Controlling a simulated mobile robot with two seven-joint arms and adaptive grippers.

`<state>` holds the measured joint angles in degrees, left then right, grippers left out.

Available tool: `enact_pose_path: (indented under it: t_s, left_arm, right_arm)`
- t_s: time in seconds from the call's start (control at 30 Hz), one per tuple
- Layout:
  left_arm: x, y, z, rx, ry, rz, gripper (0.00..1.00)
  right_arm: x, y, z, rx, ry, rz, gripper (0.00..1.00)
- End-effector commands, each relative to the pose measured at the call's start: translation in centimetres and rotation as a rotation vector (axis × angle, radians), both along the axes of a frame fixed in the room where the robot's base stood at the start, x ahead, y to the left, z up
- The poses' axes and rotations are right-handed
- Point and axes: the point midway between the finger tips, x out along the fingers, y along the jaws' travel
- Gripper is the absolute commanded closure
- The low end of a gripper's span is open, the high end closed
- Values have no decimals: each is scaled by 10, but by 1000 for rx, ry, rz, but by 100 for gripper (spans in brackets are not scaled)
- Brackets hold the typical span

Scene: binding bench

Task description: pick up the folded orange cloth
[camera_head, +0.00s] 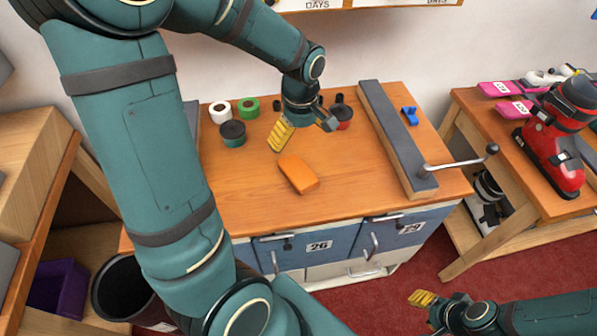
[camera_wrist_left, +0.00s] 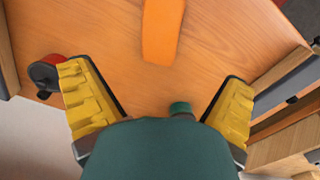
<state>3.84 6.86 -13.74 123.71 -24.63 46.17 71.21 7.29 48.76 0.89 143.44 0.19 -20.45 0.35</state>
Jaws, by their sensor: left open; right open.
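The folded orange cloth (camera_head: 298,173) lies on the wooden bench top, left of the long grey bar. In the left wrist view the cloth (camera_wrist_left: 162,30) shows at the top centre, cut off by the frame edge. My left gripper (camera_head: 303,138) hangs behind the cloth in the head view, apart from it. Its yellow fingers are spread wide and empty, and the left wrist view shows the cloth ahead between them.
A white tape roll (camera_head: 220,112), a green roll (camera_head: 249,107) and a dark tin (camera_head: 232,133) stand at the back left. A red-and-black item (camera_head: 342,113) stands behind. The grey bar (camera_head: 395,135) with its handle (camera_head: 458,162) bounds the right. Bench is clear around the cloth.

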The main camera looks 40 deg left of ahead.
Motion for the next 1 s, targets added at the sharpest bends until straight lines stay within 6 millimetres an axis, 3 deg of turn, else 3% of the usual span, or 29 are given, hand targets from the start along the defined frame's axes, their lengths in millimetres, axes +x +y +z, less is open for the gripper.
enact_pose_path:
  t_s: [0.17, 0.5, 0.77, 1.0]
  left_arm:
    - [0, 0, -13, 0, 3, 37, 0]
    - [0, 0, -73, 0, 3, 35, 0]
    - [0, 1, -91, -1, 1, 35, 0]
    - [-1, 4, -125, -1, 3, 34, 0]
  right_arm:
    - [-1, 0, -4, 0, 2, 2, 53]
    - [-5, 1, -18, 2, 11, 9, 53]
    - [-6, 1, -21, 3, 14, 12, 53]
    - [-6, 1, -31, 3, 13, 11, 53]
